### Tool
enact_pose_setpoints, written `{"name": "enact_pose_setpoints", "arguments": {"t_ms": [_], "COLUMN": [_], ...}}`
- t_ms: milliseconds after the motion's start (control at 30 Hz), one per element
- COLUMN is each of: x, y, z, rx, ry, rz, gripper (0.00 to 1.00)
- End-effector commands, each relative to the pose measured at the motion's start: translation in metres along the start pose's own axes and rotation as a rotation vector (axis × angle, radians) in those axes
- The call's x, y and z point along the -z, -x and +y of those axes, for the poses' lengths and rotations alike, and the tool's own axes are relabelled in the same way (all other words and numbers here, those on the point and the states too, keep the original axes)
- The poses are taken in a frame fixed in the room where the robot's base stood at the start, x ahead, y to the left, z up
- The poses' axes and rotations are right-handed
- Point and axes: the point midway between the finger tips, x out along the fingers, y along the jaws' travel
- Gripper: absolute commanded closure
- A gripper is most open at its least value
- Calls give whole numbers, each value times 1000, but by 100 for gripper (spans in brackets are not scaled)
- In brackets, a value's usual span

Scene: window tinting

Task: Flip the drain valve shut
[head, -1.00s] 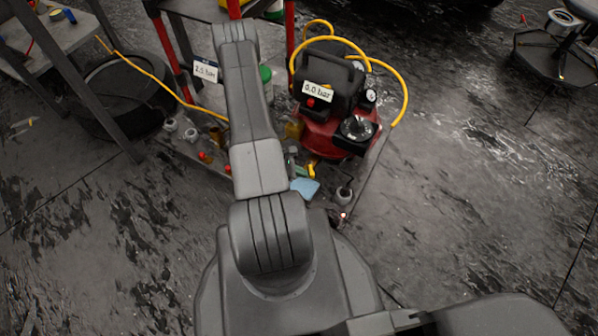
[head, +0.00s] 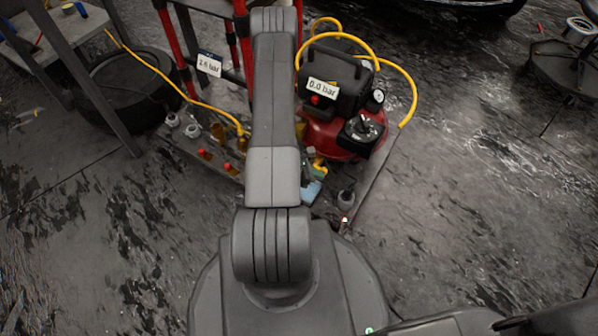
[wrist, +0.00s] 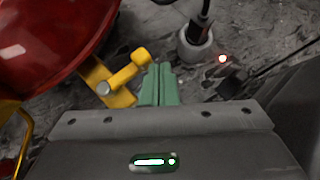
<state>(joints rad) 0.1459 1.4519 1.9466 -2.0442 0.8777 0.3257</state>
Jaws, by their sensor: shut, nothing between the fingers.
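The drain valve is a yellow fitting with a stubby lever (wrist: 127,76) beneath the red tank (wrist: 45,40) in the wrist view. In the head view a small yellow piece (head: 319,166) shows low beside the red compressor (head: 330,135). My gripper (wrist: 157,72) has green fingers, shut together and empty. They stand just right of the lever, near its rounded upper end. I cannot tell whether they touch it.
A grey-white bottle (wrist: 195,42) with a dark stem stands right of the fingers, near a small glowing red light (wrist: 222,58). Several bottles (head: 205,154) stand left of my arm. A yellow hose (head: 400,85) loops over the compressor.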

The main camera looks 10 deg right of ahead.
Motion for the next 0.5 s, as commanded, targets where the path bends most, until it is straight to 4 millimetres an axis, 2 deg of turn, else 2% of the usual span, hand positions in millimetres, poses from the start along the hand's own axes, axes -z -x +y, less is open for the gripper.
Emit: {"name": "enact_pose_setpoints", "arguments": {"t_ms": [500], "x": [6], "y": [6], "z": [14], "rx": [-1], "ry": [-1], "rz": [0], "gripper": [100]}}
